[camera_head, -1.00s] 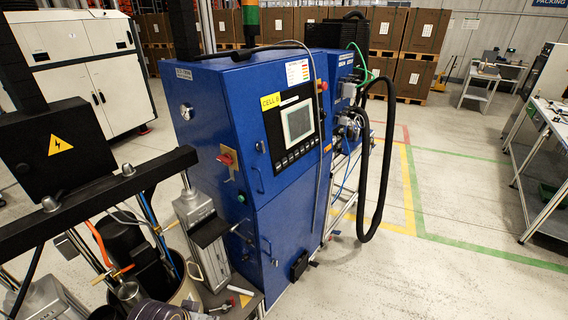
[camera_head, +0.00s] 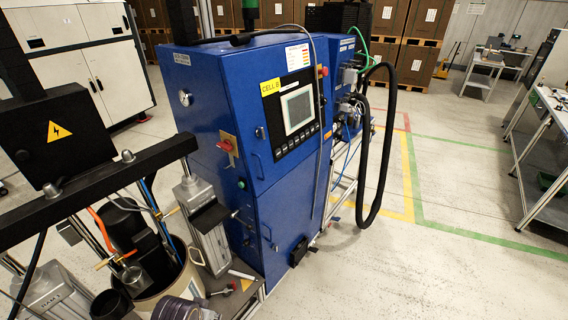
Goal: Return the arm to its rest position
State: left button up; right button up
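Neither of my grippers and no part of my arms that I can make out shows in the head view. The drum pump stands at the lower left, with a black crossbeam (camera_head: 95,192) over two grey rams (camera_head: 207,240). A light-coloured drum (camera_head: 176,283) stands open below the beam, with a black pump part (camera_head: 133,228) and hoses above it. A dark, ringed round object (camera_head: 176,309) is cut off by the bottom edge.
A blue control cabinet (camera_head: 213,125) with a screen (camera_head: 297,110) stands in the middle. A thick black hose (camera_head: 385,155) hangs in a loop at its right. Open floor (camera_head: 440,210) lies to the right, before a workbench (camera_head: 545,165). Pallets of boxes stand behind.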

pick_arm(q)
jog(key=s+f+g, duration=0.1)
jog(key=s+f, duration=0.2)
jog(key=f, duration=1.1)
jog(key=s+f, duration=0.2)
jog(key=f, duration=1.1)
jog(key=s+a+f, duration=0.2)
jog(key=s+f, duration=0.7)
jog(key=s, duration=0.1)
jog(key=s+a+f+g, duration=0.1)
jog(key=s+a+f, duration=0.1)
jog(key=s+f, duration=0.7)
jog(key=shift+s+a, duration=0.2)
jog(key=shift+s, duration=1.05)
jog(key=shift+s+f, duration=0.1)
